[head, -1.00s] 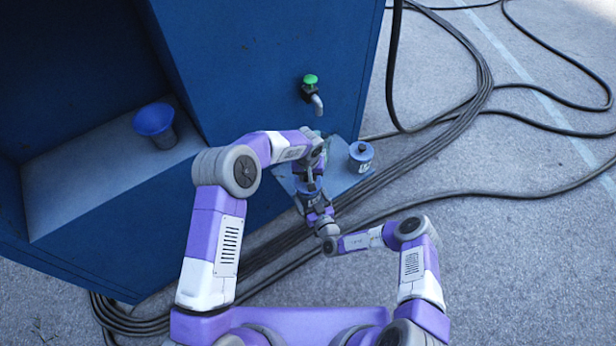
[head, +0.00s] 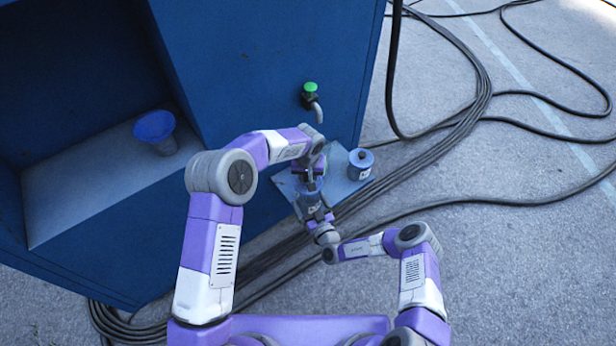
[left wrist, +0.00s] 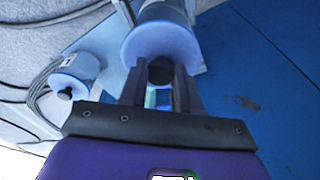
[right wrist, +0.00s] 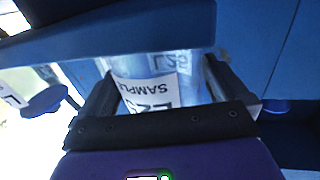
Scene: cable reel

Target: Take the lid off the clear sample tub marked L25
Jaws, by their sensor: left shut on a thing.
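The clear sample tub marked L25 (right wrist: 150,88) shows upside down in the right wrist view, with its white label facing that camera. My right gripper (right wrist: 163,85) has a finger against each side of the tub. In the left wrist view my left gripper (left wrist: 160,85) is shut on the dark knob (left wrist: 160,70) of the tub's round blue lid (left wrist: 158,40). The tub body (left wrist: 163,10) shows behind the lid. Whether there is a gap between lid and tub I cannot tell. In the head view the tub (head: 310,200) is between my two grippers, partly hidden.
A second blue-lidded tub (head: 361,165) stands on the small shelf (head: 345,190), close to the right. A green-topped tap (head: 311,92) juts from the blue cabinet above. Cables (head: 440,140) lie on the ground.

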